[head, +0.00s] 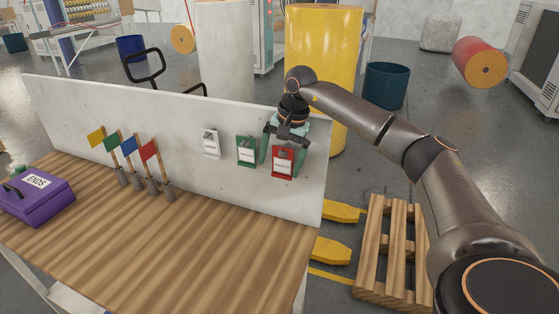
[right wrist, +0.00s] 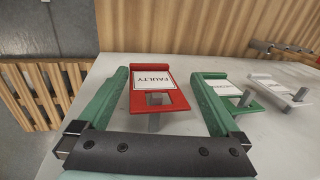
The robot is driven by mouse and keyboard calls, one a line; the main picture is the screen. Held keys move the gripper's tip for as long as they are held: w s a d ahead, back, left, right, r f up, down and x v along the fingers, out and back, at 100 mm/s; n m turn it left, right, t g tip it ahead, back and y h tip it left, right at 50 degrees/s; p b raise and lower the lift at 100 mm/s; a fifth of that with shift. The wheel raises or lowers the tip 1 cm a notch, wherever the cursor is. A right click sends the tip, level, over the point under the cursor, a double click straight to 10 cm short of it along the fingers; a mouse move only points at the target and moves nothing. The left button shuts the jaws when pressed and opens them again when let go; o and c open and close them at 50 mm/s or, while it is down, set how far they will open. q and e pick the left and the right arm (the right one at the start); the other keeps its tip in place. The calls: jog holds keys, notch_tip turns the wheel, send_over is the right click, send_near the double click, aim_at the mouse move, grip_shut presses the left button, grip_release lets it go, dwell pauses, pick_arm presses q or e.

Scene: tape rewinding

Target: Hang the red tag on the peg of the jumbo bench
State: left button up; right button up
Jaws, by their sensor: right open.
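The red tag (head: 283,164) marked FAULTY hangs on the right part of the upright white panel (head: 80,103) of the wooden bench. In the right wrist view the red tag (right wrist: 151,80) has a grey peg (right wrist: 155,100) at its opening. My right gripper (head: 283,152) is open over the red tag, with one green finger on each side of it. In the right wrist view the right gripper (right wrist: 158,95) shows gaps between the fingers and the tag. No label shows which bench is the jumbo one. My left gripper is out of view.
A green tag (head: 246,151) and a white tag (head: 210,143) hang left of the red one, the green one close to a finger. Several small flags (head: 128,146) and a purple box (head: 37,198) stand on the bench. A pallet (head: 392,250) and a yellow drum (head: 325,55) are nearby.

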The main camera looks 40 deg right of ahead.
jog(key=shift+d+r, duration=0.25)
jog(key=shift+d, duration=0.35)
jog(key=v, duration=1.1)
jog(key=shift+a+r, duration=0.15)
jog(key=shift+a, duration=0.25)
jog(key=shift+s+r, duration=0.15)
jog(key=shift+r, duration=0.2)
jog(key=shift+s+a, duration=0.1)
